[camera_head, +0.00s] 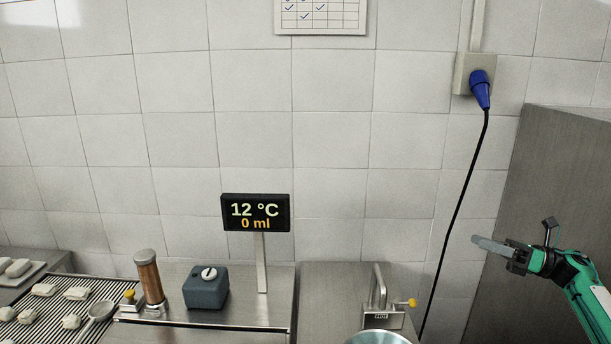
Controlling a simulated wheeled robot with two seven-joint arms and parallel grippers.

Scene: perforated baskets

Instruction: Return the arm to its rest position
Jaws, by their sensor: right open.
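My right gripper (495,250) shows at the lower right of the head view, at the end of my green and black right arm (588,295). Its pale grey fingers point left and it is open, with nothing seen between them. It is raised in front of the tiled wall and the grey metal panel, to the right of the black cable. My left gripper and left arm are not in the picture.
A steel counter (275,315) runs along the bottom, with a display (255,213) on a post, a dark blue-grey box (206,288), a brown cylinder (149,278), a tap (379,290) and a bowl (380,338). A black cable (459,205) hangs near the gripper. A metal panel (560,180) stands right.

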